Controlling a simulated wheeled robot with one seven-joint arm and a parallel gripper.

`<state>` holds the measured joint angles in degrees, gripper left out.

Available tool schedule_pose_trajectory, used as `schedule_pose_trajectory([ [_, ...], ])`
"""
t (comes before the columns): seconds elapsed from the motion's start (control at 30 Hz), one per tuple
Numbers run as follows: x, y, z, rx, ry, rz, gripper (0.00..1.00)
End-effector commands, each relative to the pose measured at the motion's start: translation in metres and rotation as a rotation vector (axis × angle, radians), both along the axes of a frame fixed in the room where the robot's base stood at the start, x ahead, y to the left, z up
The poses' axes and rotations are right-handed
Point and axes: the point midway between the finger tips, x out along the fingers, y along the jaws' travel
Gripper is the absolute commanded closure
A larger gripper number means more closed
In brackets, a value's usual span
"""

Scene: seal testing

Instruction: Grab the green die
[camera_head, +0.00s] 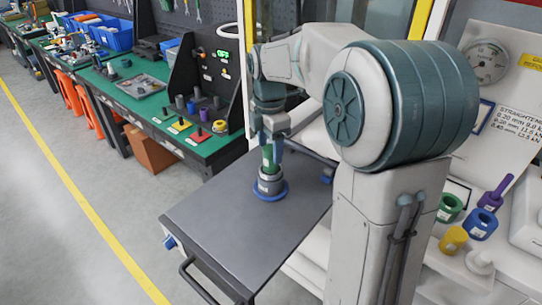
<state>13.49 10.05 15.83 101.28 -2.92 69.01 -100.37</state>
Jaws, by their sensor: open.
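A green cylindrical piece (268,158) stands upright on a grey metal cylinder (270,182) with a blue ring (271,191) around its foot, on the dark cart top. My gripper (270,146) points down over this stack, its open fingers at either side of the green piece's upper part. I cannot tell whether the fingers touch it. A green ring-shaped piece (450,207) also stands on the white surface at the right, well away from my gripper. The picture does not settle which green piece is the die.
The dark cart top (225,240) is otherwise mostly clear. A blue ring-shaped holder (482,225) with a purple rod and a yellow cylinder (453,240) stand at the right. Green-topped workbenches (150,110) line the back left. The floor at left is free.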

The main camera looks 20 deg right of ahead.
Motion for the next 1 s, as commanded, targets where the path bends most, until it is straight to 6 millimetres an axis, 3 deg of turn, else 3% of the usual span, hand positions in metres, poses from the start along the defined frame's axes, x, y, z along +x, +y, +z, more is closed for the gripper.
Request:
schedule_pose_trajectory([
  [0.23,-0.002,-0.001,-0.035,-0.001,0.004,0.001,0.39],
  [0.53,-0.001,-0.001,-0.041,0.0,0.001,0.0,0.39],
  [0.73,-0.001,-0.001,-0.041,0.0,0.001,0.0,0.95],
  [1.0,-0.001,-0.001,-0.04,0.0,0.0,0.0,0.96],
])
